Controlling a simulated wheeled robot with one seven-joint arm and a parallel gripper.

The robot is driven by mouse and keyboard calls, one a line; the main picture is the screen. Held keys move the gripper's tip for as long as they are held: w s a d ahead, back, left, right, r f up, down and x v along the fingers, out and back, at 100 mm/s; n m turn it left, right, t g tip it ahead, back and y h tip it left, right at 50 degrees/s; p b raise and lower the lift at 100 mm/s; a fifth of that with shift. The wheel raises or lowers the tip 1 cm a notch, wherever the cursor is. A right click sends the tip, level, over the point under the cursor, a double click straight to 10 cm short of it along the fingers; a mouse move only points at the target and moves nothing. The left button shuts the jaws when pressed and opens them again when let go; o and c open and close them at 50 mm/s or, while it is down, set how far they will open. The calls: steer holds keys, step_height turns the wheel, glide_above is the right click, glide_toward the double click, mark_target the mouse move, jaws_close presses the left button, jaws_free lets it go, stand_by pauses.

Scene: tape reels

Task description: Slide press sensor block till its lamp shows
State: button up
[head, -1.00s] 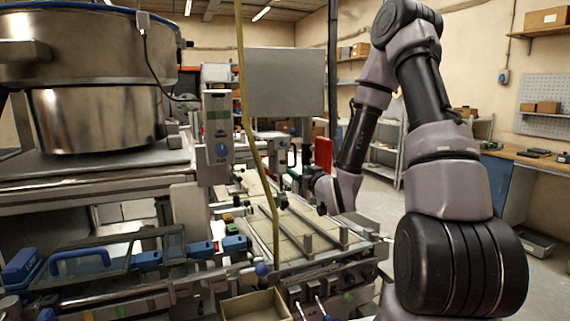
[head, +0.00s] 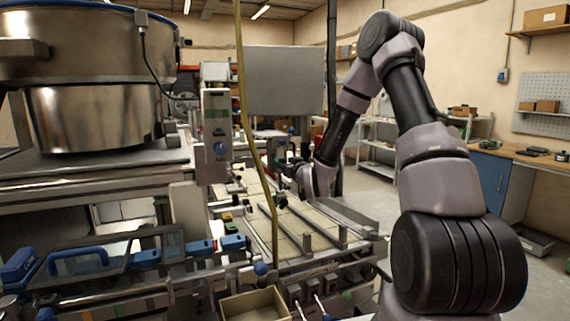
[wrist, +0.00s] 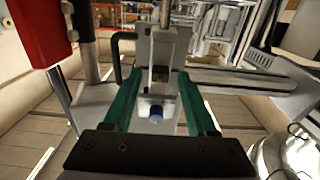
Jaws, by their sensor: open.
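In the wrist view a grey block (wrist: 163,48) with a dark slot and a round blue-and-white knob (wrist: 155,112) lies between the two green fingers of my gripper (wrist: 158,78). It looks like the sensor block, but I cannot be sure. The fingers are open, one on each side of it; I cannot tell whether either touches it. No lit lamp can be made out on it.
A red box (wrist: 33,30) and a dark post stand left of the fingers in the wrist view. A metal bar (wrist: 240,80) runs to the right. In the head view a yellow hose (head: 246,110) hangs before the bed, and a large steel bowl (head: 95,115) fills the left.

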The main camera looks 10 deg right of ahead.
jaws_close()
stand_by(1.4)
